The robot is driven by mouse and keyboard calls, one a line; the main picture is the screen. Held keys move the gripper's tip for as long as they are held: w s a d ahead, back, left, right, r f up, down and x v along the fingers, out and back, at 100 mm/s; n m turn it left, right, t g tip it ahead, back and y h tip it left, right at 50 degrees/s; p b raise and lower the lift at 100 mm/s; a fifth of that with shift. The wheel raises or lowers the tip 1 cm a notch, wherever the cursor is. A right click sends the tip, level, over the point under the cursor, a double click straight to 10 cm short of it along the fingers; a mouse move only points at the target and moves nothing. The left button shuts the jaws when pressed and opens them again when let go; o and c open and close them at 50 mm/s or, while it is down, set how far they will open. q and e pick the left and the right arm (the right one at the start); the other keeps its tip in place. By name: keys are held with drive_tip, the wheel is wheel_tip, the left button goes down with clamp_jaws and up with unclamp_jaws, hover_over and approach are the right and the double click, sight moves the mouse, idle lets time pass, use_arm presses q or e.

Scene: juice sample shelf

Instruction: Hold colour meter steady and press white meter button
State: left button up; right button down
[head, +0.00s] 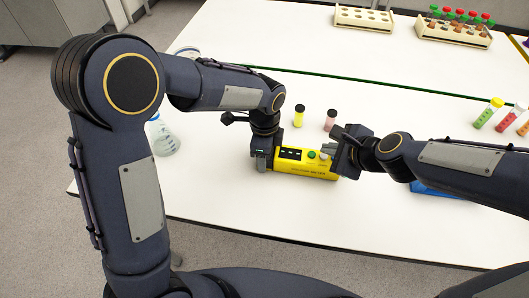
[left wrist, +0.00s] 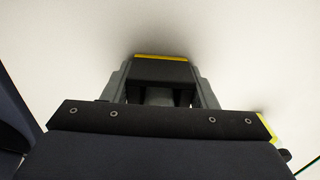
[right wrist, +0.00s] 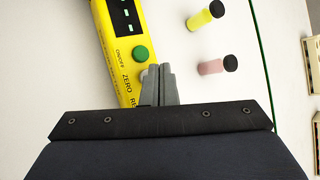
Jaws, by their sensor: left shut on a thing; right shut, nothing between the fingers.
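The yellow colour meter (head: 308,174) lies on the white table, with a dark display and a green button (right wrist: 140,54) on its top face. My left gripper (head: 264,161) is shut on its left end; in the left wrist view the meter's dark end with a yellow edge (left wrist: 160,57) sits between the fingers. My right gripper (right wrist: 160,70) is shut and empty, its fingertips over the meter's right part. The white button (right wrist: 144,76) is partly hidden beside these fingertips. I cannot tell whether they touch it.
A yellow vial (head: 299,117) and a pink vial (head: 331,120) stand behind the meter. A flask (head: 162,137) stands at the left. Racks (head: 364,18) are at the back, and a blue object (head: 432,190) lies under my right arm. The table in front is clear.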

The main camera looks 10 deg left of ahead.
sight(326, 160)
drive_tip(key=shift+f, duration=0.15)
idle(0.5)
drive_tip(key=shift+f, duration=0.3)
idle(0.3)
drive_tip(key=shift+r, duration=0.5)
drive_tip(key=shift+a+r, duration=0.1)
drive_tip(key=shift+r, duration=0.45)
wheel_tip(326, 160, up, 5)
drive_tip(key=shift+f, duration=0.1)
